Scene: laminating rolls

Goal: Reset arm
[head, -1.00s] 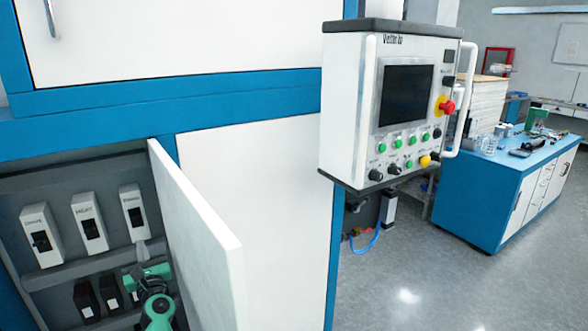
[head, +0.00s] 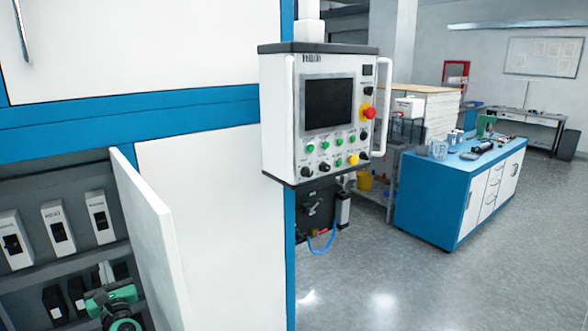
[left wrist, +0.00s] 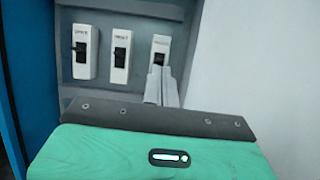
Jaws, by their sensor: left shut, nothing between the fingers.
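My left gripper (left wrist: 162,88) is shut and empty in the left wrist view, its grey fingers pointing into the open cabinet. Its tip overlaps the lower part of the right white switch box (left wrist: 160,48); I cannot tell whether they touch. The middle switch box (left wrist: 117,55) and left switch box (left wrist: 85,50) stand beside it, each with a black lever. My right gripper is not in view.
The open white cabinet door (head: 150,240) stands just right of my left arm. Smaller black boxes (head: 55,302) sit on the lower row. A control panel (head: 318,115) hangs at centre. A blue workbench (head: 435,205) stands right, with clear floor before it.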

